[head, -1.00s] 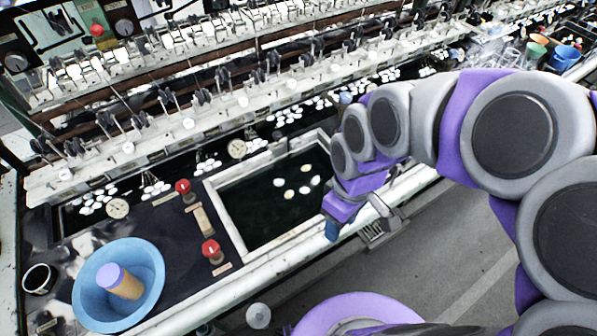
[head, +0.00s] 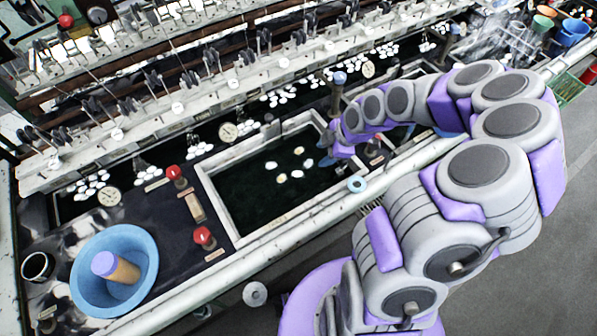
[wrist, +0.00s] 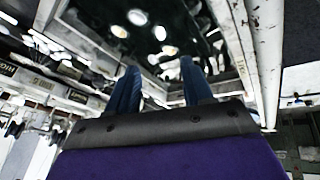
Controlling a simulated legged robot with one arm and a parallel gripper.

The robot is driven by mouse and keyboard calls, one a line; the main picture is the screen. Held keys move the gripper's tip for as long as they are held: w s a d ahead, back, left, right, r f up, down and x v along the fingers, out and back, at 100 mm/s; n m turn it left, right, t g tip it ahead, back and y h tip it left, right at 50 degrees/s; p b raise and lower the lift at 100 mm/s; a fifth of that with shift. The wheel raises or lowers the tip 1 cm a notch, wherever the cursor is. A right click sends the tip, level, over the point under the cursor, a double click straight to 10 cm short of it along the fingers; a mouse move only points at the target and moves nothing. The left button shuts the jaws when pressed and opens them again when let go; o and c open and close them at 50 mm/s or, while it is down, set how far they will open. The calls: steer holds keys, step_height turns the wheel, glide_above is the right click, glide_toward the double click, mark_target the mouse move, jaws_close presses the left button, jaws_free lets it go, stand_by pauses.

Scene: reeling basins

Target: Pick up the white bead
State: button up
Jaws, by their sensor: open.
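Several small white to cream oval beads float close together in the dark water of a square basin (head: 232,207) in the head view. Some look whiter, like the white bead (head: 308,163); others, like the cream bead (head: 282,177), look yellower. I cannot tell which single one the task names. My gripper (head: 326,161) is open and empty, at the right side of the basin, just right of the beads. In the wrist view, the two blue fingers (wrist: 158,70) are spread apart, and a white bead (wrist: 137,17) lies beyond their tips with several others.
A blue bowl (head: 146,243) holding an orange cylinder with a purple end stands front left. Red knobs (head: 204,236) rise left of the basin. The white front rail (head: 262,252) and the reeling racks behind bound the space. Open water lies left of the beads.

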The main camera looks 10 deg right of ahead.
steer(key=b, duration=0.2)
glide_above(299, 173)
steer(key=s+d, duration=0.2)
step_height(299, 173, down, 10)
steer(key=x, duration=0.3)
steer(key=b+x, duration=0.1)
steer(key=x, duration=0.1)
steer(key=shift+w+f, duration=0.2)
steer(key=shift+w, duration=0.1)
steer(key=shift+d+r, duration=0.1)
steer(key=c, duration=0.7)
